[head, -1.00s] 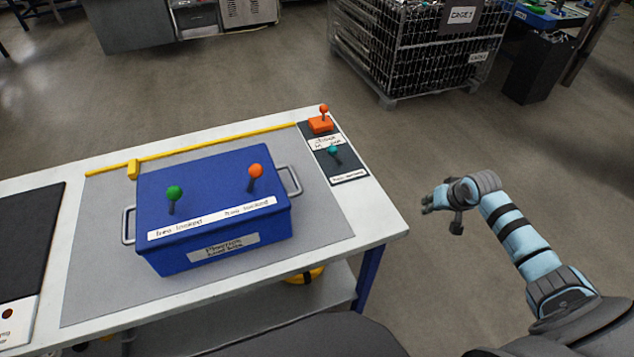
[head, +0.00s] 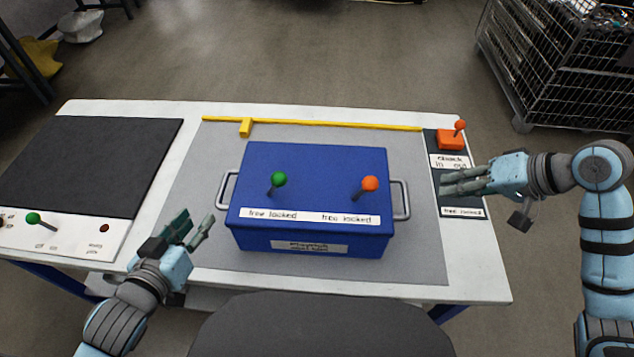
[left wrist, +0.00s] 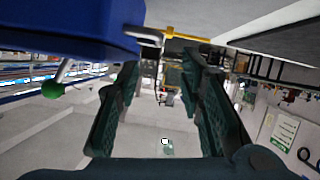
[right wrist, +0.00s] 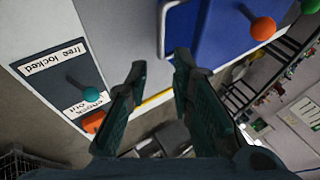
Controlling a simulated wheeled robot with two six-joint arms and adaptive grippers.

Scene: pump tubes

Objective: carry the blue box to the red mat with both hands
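The blue box (head: 310,165) sits on a grey mat in the middle of the white table. It has a metal handle on its left side (head: 224,190) and another on its right side (head: 403,200). My left gripper (head: 192,226) is open and empty, in front and left of the left handle, which shows above the fingers in the left wrist view (left wrist: 148,37). My right gripper (head: 447,182) is open and empty, to the right of the right handle, seen in the right wrist view (right wrist: 165,25). No red mat is visible.
A black mat (head: 85,160) lies at the table's left, with a green lever panel (head: 90,242) in front. A yellow bar (head: 320,123) runs along the back. A dark panel with an orange lever block (head: 451,139) lies at the right. A wire cage (head: 560,75) stands behind.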

